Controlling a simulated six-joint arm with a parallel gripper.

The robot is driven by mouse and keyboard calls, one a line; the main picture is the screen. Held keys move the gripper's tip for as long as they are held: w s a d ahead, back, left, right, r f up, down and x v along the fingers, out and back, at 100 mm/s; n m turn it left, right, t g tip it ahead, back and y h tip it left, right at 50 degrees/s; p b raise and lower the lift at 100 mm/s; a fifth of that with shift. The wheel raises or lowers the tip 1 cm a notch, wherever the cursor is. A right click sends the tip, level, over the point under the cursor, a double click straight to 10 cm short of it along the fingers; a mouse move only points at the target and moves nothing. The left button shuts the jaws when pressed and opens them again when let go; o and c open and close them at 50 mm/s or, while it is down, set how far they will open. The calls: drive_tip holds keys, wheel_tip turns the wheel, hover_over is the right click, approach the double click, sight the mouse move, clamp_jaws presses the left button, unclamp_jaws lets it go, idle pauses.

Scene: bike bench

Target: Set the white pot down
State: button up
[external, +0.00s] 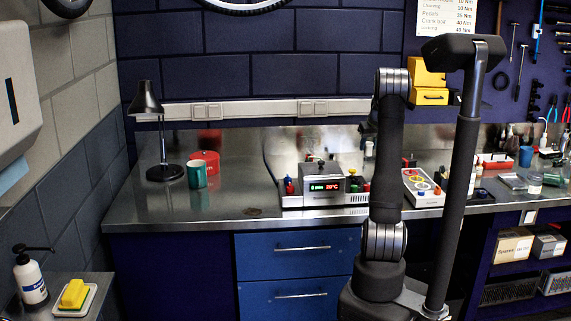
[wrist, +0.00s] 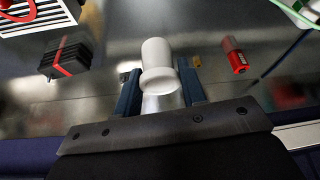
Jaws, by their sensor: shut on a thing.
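The white pot (wrist: 157,60) is a smooth, pale, rounded piece in the middle of the wrist view. My gripper (wrist: 160,88) is shut on it, with one dark blue finger on each side. A paler part or reflection shows just below it, between the fingers. The pot appears to be over the shiny metal bench top (wrist: 110,95), but I cannot tell how high. In the external view, my arm stands in front of the bench (external: 230,208), and the gripper and pot cannot be made out there.
In the wrist view, a black finned block with a red strip (wrist: 66,58) is at left and a red cylinder (wrist: 234,55) at right. In the external view, a teal mug (external: 196,175), lamp (external: 165,172) and display unit (external: 323,187) stand left of my arm.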

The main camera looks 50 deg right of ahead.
drive_tip(key=w+f, duration=0.2)
drive_tip(key=w, duration=0.1)
drive_tip(key=w+a+f, duration=0.1)
drive_tip(key=w+f, duration=0.1)
drive_tip(key=w, duration=0.2)
drive_tip(key=w+a+f, duration=0.1)
drive_tip(key=w+f, duration=0.2)
drive_tip(key=w, duration=0.1)
drive_tip(key=shift+a, duration=0.2)
drive_tip(key=shift+f, duration=1.9)
drive_tip(key=shift+f, duration=0.1)
drive_tip(key=o, duration=1)
drive_tip(key=shift+s+r, duration=0.1)
drive_tip(key=shift+r, duration=0.35)
drive_tip(key=v, duration=1.1)
drive_tip(key=shift+a+r, duration=0.1)
drive_tip(key=shift+r, duration=0.05)
